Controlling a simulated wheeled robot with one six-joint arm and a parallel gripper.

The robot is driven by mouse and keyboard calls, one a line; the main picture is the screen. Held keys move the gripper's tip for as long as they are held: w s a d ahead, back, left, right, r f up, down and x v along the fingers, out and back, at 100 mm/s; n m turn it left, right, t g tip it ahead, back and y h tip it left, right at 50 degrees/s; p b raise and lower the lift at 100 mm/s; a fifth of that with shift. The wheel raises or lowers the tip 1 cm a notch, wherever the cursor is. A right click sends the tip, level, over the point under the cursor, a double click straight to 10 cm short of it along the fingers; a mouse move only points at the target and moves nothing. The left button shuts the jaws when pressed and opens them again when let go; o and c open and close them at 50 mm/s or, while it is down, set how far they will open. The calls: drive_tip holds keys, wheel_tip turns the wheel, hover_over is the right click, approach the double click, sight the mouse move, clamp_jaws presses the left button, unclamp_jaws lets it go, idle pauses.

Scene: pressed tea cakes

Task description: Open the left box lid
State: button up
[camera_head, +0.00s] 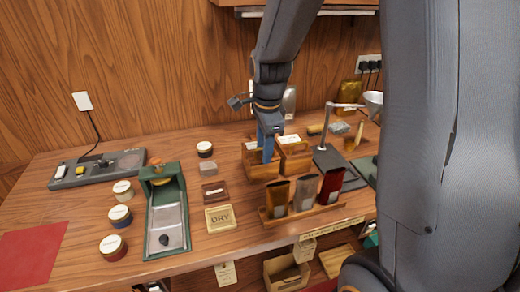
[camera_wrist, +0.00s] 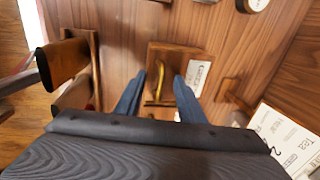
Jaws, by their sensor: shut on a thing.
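The left box (camera_head: 261,172) is a small brown wooden box in the middle of the table. In the wrist view the box (camera_wrist: 170,50) lies under my fingers, with a white label (camera_wrist: 198,77) on its right side. My gripper (camera_head: 267,150) points down at this box with its blue fingers. In the wrist view my gripper (camera_wrist: 160,88) has a finger on each side of a thin brass-coloured piece (camera_wrist: 159,80), which seems part of the lid. How far the lid is raised cannot be told. The right box (camera_head: 297,160) stands beside it.
A green tray (camera_head: 151,240), a wooden DRY block (camera_head: 219,218) and a dark red block (camera_head: 215,191) lie to the left. A grey stand (camera_head: 326,135) rises on the right.

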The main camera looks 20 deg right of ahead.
drive_tip(key=shift+o, duration=1.3)
drive_tip(key=shift+w+r+p, duration=0.45)
drive_tip(key=shift+w+r, duration=0.05)
drive_tip(key=shift+r, duration=0.3)
drive_tip(key=shift+w+r, duration=0.1)
drive_tip(key=shift+r, duration=0.05)
drive_tip(key=o, duration=0.4)
drive_tip(key=shift+w+r+p, duration=0.6)
drive_tip(key=shift+r+p, duration=0.05)
drive_tip(key=shift+r, duration=0.1)
drive_tip(key=shift+c, duration=0.2)
drive_tip(key=shift+o, duration=0.2)
drive_tip(key=o, duration=0.4)
drive_tip(key=shift+w+r+p, duration=0.45)
drive_tip(key=shift+w+r, duration=0.2)
drive_tip(key=shift+w, duration=0.1)
drive_tip(key=shift+o, duration=0.4)
drive_tip(key=shift+w, duration=0.15)
drive_tip(key=shift+o, duration=0.2)
